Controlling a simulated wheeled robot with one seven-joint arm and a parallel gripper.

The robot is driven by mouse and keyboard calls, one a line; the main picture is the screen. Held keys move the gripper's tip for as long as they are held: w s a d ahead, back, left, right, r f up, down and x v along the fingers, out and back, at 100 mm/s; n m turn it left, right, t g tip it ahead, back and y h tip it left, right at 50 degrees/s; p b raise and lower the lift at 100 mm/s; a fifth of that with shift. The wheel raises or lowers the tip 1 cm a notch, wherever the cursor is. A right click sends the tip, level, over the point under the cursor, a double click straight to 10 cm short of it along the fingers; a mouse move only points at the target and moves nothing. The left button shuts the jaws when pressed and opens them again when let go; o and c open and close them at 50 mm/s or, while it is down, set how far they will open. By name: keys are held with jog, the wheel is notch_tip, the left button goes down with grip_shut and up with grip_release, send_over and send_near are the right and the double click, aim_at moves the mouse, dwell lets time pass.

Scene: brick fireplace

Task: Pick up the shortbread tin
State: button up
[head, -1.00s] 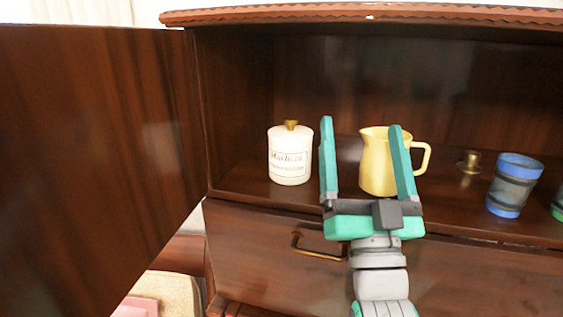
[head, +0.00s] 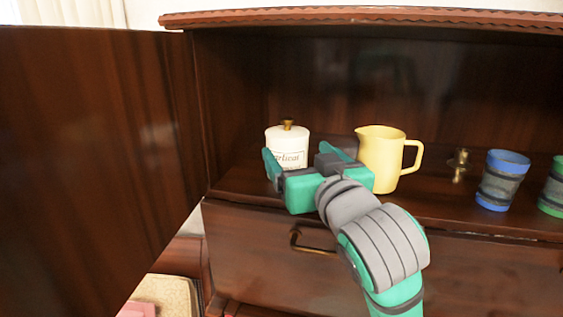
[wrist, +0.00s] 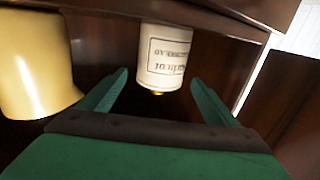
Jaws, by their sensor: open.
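A white lidded tin (head: 287,138) with a brass knob and a printed label stands upright on the cabinet shelf, at its left. I cannot read the label fully. My gripper (head: 297,150) is open and empty in front of the tin, hiding its lower part in the head view. In the wrist view the tin (wrist: 164,52) appears upside down, ahead and between the lines of the two fingers. My gripper (wrist: 159,78) shows no clear contact with it there.
A yellow pitcher (head: 378,160) stands close to the right of my gripper. A small brass object (head: 459,166), a blue-banded cup (head: 502,180) and a green-banded cup (head: 553,188) are further right. An open cabinet door (head: 95,160) fills the left side. A drawer (head: 260,245) lies below.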

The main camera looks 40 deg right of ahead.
jog(key=shift+x, duration=3.85)
jog(key=shift+c, duration=0.6)
jog(key=c, duration=1.1)
jog(key=shift+o, duration=0.2)
